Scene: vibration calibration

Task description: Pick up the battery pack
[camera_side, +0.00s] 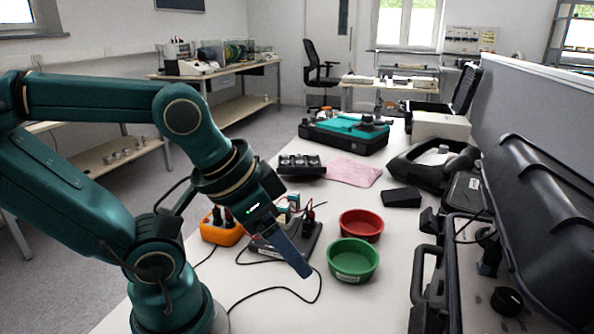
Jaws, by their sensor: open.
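My gripper (297,258) points down and to the right over the front of the white table, and it is open with nothing visibly between its fingers. One blue-grey finger shows clearly; the other is hidden or hard to make out. No object is clearly marked as the battery pack. A plain black block (402,197) lies on the table behind and right of the bowls, well apart from my gripper. A black unit with several rounded tops (300,165) sits farther back, left of a pink cloth. I cannot tell which of these, if either, is the battery pack.
A green bowl (353,262) and a red bowl (361,226) stand right of my gripper. An orange device (220,232) and a dark base with cables are close behind it. A loose black cable (290,288) lies in front. Open black cases (535,215) line the right side.

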